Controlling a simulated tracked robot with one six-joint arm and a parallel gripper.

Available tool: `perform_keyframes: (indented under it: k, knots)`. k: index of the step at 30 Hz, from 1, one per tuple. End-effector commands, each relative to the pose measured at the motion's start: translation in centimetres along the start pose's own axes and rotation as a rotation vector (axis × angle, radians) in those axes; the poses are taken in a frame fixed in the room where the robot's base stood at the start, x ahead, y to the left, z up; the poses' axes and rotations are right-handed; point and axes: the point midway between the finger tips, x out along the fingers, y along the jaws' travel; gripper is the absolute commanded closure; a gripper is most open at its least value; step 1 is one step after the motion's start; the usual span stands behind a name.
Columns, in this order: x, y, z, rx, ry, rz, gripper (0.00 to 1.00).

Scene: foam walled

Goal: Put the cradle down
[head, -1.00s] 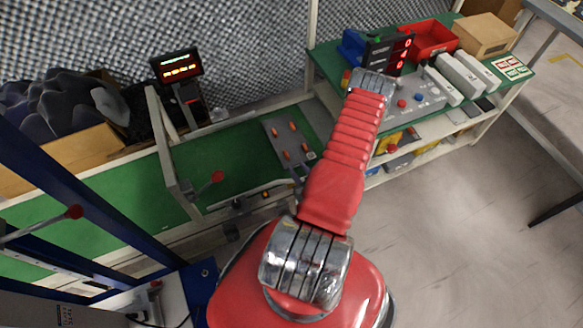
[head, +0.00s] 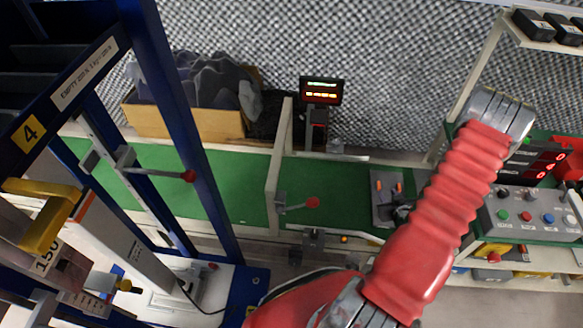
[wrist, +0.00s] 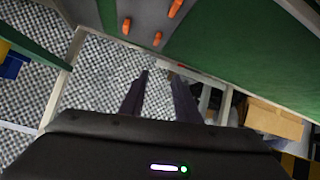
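The cradle appears to be the grey plate with orange pegs (head: 379,203). It lies on the green bench top, left of my arm in the head view. It fills the upper middle of the wrist view (wrist: 205,22). In the head view my gripper (head: 403,213) is a small dark shape at the plate's lower right, partly hidden by my red arm.
A lever with a red knob (head: 312,202) stands on a white frame left of the cradle. A display post (head: 321,92) is behind it. A control box with buttons (head: 535,218) is at right. A blue rack (head: 185,130) stands at left. Green bench (head: 235,180) is clear between.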

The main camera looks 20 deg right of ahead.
Motion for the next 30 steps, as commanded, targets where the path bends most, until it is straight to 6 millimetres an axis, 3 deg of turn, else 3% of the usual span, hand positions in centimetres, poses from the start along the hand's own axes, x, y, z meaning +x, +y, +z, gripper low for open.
perform_keyframes:
  k: [1, 14, 23, 30]
  knots:
    - [0.1, -0.1, -1.6, -0.02, -0.008, -0.004, 0.71]
    - [-1.4, -1.9, -12.1, -0.121, -0.115, -0.014, 0.71]
    - [-4.2, -4.8, -19.0, -0.16, -0.171, -0.014, 0.71]
    - [-7.6, -7.8, -23.9, -0.176, -0.207, -0.018, 0.71]
